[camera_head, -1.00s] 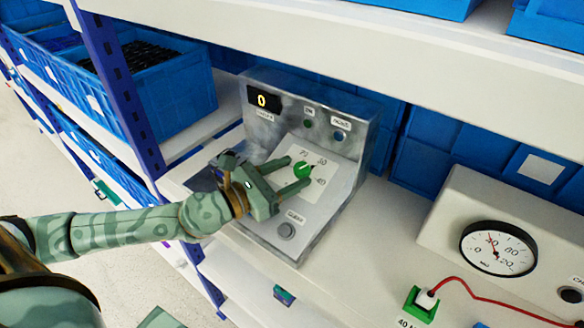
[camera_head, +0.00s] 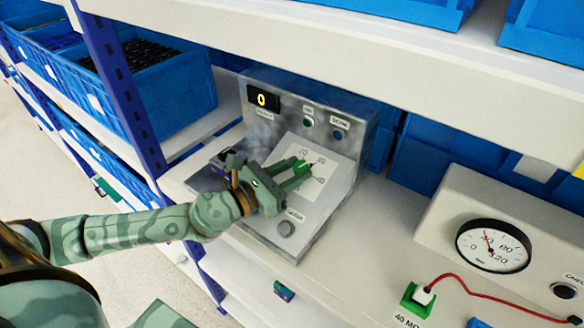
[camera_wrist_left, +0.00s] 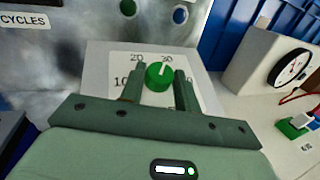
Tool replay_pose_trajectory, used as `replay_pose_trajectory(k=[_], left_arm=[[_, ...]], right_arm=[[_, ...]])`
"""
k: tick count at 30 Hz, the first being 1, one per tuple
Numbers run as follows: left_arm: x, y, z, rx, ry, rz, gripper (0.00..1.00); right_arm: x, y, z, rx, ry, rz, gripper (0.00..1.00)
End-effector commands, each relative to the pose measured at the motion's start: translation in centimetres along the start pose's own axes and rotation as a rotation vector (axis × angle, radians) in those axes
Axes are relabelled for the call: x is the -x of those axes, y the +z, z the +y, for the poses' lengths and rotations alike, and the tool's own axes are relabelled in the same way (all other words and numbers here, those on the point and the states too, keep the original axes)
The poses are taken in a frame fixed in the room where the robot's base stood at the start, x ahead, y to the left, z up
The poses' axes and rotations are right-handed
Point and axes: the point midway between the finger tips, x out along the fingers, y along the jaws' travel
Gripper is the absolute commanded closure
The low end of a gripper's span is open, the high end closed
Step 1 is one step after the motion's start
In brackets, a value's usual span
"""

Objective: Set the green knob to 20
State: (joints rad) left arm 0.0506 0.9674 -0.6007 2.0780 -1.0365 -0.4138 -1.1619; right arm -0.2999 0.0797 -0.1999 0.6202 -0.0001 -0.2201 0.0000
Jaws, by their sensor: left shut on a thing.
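The green knob (camera_head: 302,166) sits on a white dial plate on the sloped face of a grey metal panel (camera_head: 262,215). My left gripper (camera_head: 303,169) is shut on the knob, one finger on each side. The left wrist view shows the knob (camera_wrist_left: 158,77) between the fingertips (camera_wrist_left: 159,84). Its white pointer mark leans slightly right of straight up, toward the 30. The marks 10, 20 and 30 show in the left wrist view; 40 shows in the head view. The fingers hide the knob's sides. My right gripper is not in view.
The panel has a display (camera_head: 263,99) reading 0, a green button (camera_head: 308,121), a blue button (camera_head: 337,135) and a grey button (camera_head: 286,229). A gauge (camera_head: 495,246) and red cable stand at right. A shelf (camera_head: 330,60) overhangs above; a blue post (camera_head: 115,85) stands left.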

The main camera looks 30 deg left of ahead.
Motion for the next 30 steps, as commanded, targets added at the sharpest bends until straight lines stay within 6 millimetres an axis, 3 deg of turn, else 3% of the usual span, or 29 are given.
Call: replay_pose_trajectory(k=[15, 30], left_arm=[[-0.1, 0.4, -1.0, 0.152, 0.377, -0.020, 0.91], [-0.6, 0.2, -1.7, 0.299, 0.770, -0.043, 0.91]], right_arm=[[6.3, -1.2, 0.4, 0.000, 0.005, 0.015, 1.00], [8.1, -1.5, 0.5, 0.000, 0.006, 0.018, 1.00]])
